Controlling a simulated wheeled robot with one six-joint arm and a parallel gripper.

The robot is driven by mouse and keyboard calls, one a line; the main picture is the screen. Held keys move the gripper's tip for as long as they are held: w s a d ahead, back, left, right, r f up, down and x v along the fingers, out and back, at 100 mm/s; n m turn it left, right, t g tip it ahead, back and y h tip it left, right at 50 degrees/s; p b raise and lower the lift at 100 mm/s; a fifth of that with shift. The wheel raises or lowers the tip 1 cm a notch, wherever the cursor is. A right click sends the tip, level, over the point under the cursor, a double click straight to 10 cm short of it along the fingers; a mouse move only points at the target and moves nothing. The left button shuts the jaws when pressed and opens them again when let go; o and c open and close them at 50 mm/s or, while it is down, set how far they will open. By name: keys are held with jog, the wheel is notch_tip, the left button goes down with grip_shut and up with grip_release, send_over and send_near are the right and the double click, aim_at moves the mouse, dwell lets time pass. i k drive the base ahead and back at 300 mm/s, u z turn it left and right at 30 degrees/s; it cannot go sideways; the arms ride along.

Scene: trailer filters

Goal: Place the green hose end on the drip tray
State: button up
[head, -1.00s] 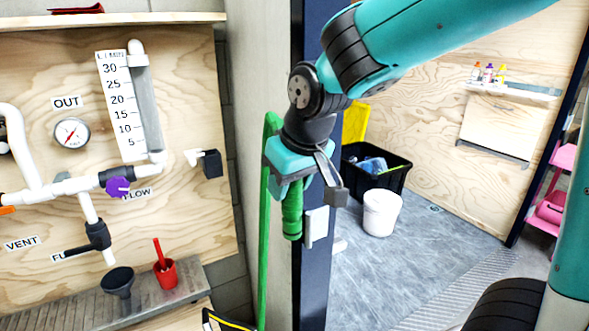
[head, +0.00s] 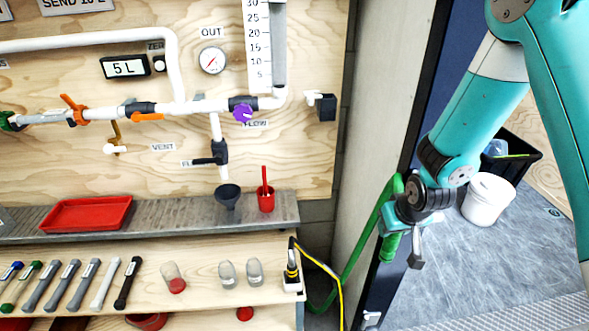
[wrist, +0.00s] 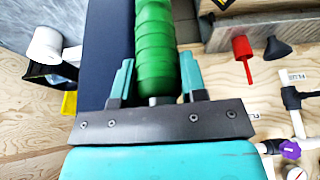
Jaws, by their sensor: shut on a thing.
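My gripper (head: 402,240) is shut on the green hose end (head: 390,246), beside the dark blue door post at right. In the wrist view the ribbed green hose end (wrist: 155,45) sits between the two teal fingers of my gripper (wrist: 156,78). The green hose (head: 362,250) loops down behind the bench's right end. A long grey metal ledge (head: 165,218) runs under the plywood panel, left of my gripper and apart from it. A shallow red tray (head: 87,213) lies on its left part. I cannot tell which of these is the drip tray.
A black funnel (head: 228,196) and a red cup (head: 265,198) stand on the ledge's right part. A lower shelf (head: 205,270) holds several tools and jars. A yellow cable (head: 325,268) hangs at its right end. The ledge between red tray and funnel is clear.

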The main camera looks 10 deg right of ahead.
aim_at(190, 217)
jog(key=u, duration=0.5)
jog(key=k, duration=0.6)
jog(key=u, duration=0.9)
jog(key=i, duration=1.3)
jog(key=z, duration=0.5)
